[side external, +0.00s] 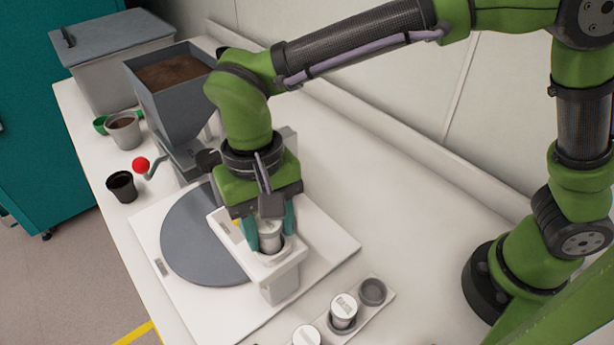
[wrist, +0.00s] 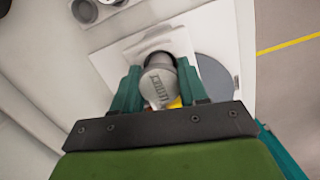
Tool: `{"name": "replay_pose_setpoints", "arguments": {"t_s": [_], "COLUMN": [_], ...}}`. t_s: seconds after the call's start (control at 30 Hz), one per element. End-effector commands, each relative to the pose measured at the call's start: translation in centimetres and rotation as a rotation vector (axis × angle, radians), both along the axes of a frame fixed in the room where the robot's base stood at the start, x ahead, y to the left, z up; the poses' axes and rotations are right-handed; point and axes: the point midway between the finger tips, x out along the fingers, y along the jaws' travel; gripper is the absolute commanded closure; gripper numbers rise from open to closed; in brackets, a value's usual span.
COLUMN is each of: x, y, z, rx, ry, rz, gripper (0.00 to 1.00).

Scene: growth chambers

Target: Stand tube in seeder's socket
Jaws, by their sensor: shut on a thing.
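A metallic tube (side external: 268,236) with a labelled cap stands between the teal fingers of my gripper (side external: 270,236). The fingers are shut on it. The tube is at the round dark socket (side external: 288,243) in the white arm of the seeder (side external: 283,285). The tube looks close to upright, and its lower part is hidden by the socket rim and fingers. In the wrist view the tube's lettered cap (wrist: 158,85) shows between the two fingers (wrist: 158,90), with the dark socket opening behind it. I cannot tell how deep the tube sits.
The seeder has a grey disc (side external: 200,240) on a white base. A rack (side external: 372,292) in front holds capped tubes (side external: 343,310) and has one empty hole. A soil hopper (side external: 170,75), a red-knobbed lever (side external: 140,164) and a black pot (side external: 122,186) stand at left.

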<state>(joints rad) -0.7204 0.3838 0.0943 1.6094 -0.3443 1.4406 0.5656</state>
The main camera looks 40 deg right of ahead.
Motion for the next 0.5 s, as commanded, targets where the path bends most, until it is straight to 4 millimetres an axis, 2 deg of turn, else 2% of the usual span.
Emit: {"name": "replay_pose_setpoints", "arguments": {"t_s": [0.37,0.4,0.5], "x": [-0.03,-0.04,-0.03], "y": [-0.01,0.0,-0.01], "z": [-0.3,-0.3,-0.29], "rx": [0.0,0.0,0.0], "ry": [0.001,0.001,0.001], "rz": [0.0,0.0,0.0], "gripper": [0.86,0.56,0.4]}}
